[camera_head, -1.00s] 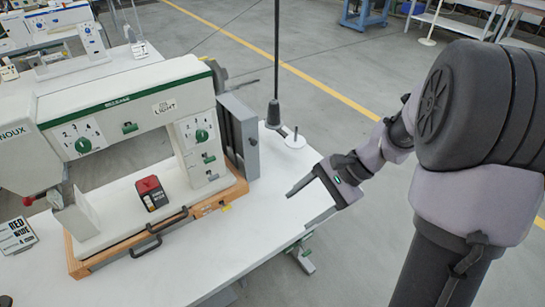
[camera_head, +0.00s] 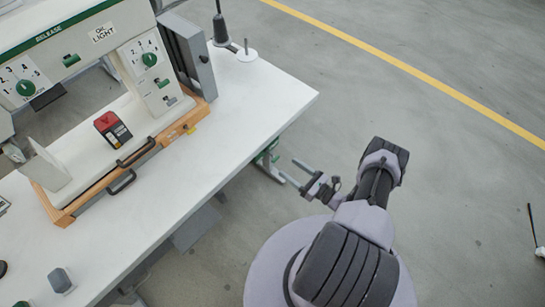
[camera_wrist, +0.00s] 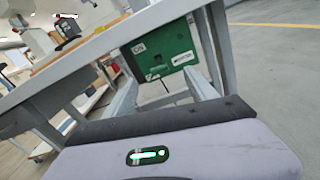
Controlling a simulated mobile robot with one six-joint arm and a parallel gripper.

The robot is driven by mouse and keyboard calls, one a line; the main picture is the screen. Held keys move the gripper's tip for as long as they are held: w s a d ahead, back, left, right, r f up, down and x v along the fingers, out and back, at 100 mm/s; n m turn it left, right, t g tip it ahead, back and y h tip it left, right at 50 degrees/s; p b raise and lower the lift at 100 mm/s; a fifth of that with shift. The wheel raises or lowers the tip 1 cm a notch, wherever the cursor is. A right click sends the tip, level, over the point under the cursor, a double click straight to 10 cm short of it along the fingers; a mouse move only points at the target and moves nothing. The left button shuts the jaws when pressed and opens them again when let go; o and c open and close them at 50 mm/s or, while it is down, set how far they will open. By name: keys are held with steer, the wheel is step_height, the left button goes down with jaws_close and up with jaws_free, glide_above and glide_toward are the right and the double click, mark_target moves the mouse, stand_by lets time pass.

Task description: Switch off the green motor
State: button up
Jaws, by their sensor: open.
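A green box (camera_wrist: 160,42), which looks like the green motor or its switch housing, hangs under the white table in the wrist view. It carries a small label that seems to read "ON" and another white label on its right. Only a sliver of green (camera_head: 265,155) shows below the table edge in the head view. My gripper (camera_head: 289,169) is open and empty, low beside the table's right edge, its fingers pointing toward the green part. In the wrist view the fingers of my gripper (camera_wrist: 160,76) are spread below the box, apparently not touching it.
The white table (camera_head: 240,105) carries the eyelet press (camera_head: 85,45) with green dials, a red-topped box (camera_head: 112,128) and black handles. Grey table legs (camera_wrist: 215,50) flank the green box. A grey knob (camera_head: 60,281) stands near the front edge.

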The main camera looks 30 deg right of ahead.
mark_target(277, 159)
steer(key=b+x, duration=0.1)
steer(key=x, duration=0.8)
steer(key=shift+w+a, duration=0.1)
steer(key=shift+w, duration=0.1)
steer(key=c, duration=1.3)
steer(key=shift+f+t+b, duration=0.3)
steer(key=shift+f+b, duration=0.2)
steer(key=shift+b, duration=0.7)
steer(key=shift+c, duration=0.4)
steer(key=shift+t+b, duration=0.3)
steer(key=shift+b, duration=0.15)
steer(key=shift+r+y, duration=0.25)
steer(key=shift+y, duration=0.05)
